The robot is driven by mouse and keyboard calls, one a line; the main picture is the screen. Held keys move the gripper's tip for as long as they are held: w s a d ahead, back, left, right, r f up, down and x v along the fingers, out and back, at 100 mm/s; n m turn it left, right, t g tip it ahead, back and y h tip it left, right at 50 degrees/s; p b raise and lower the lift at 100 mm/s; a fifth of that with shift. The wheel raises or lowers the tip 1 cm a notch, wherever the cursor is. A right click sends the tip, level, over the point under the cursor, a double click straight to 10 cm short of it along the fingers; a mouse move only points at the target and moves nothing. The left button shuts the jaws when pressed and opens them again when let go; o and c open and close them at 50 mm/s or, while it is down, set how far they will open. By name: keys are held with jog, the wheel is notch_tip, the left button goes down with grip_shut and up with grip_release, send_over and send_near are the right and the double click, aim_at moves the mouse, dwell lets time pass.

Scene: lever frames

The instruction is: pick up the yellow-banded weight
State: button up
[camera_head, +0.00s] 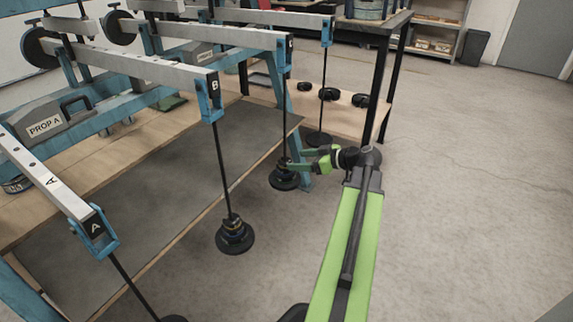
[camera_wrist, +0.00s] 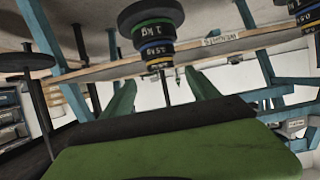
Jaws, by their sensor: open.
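My gripper (camera_head: 300,160) is open at the hanging rod under the beam marked C. In the wrist view, which looks upside down, the gripper (camera_wrist: 162,88) has one green finger on each side of that rod. A stack of dark round weights (camera_head: 284,180) hangs there on a base plate. In the wrist view its bands are green (camera_wrist: 156,26), blue (camera_wrist: 154,46) and yellow. The yellow-banded weight (camera_wrist: 158,63) is the small one at the stack's upper end, just beyond the fingertips. I see no clear contact.
Another banded stack (camera_head: 234,234) hangs under beam B (camera_head: 200,75); beam A (camera_head: 50,180) is at the left. A rod with a bare plate (camera_head: 319,138) hangs behind. Blue posts and a wooden shelf (camera_head: 340,122) with dark discs stand close by. The floor at right is clear.

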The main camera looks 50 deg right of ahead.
aim_at(288, 162)
jog(key=b+x, duration=0.2)
jog(key=x, duration=0.3)
jog(key=shift+a+f, duration=0.1)
jog(key=shift+f, duration=0.1)
jog(key=shift+r, duration=0.1)
jog(key=c, duration=1.5)
jog(key=shift+o, duration=0.2)
jog(key=shift+r+p, duration=0.4)
jog(key=shift+r, duration=0.05)
notch_tip(288, 162, up, 3)
jog(key=p, duration=0.3)
jog(key=shift+r, duration=0.25)
jog(key=s+d, duration=0.4)
jog(key=s, duration=1.3)
jog(key=shift+s+f, duration=0.35)
jog(key=shift+f, duration=0.05)
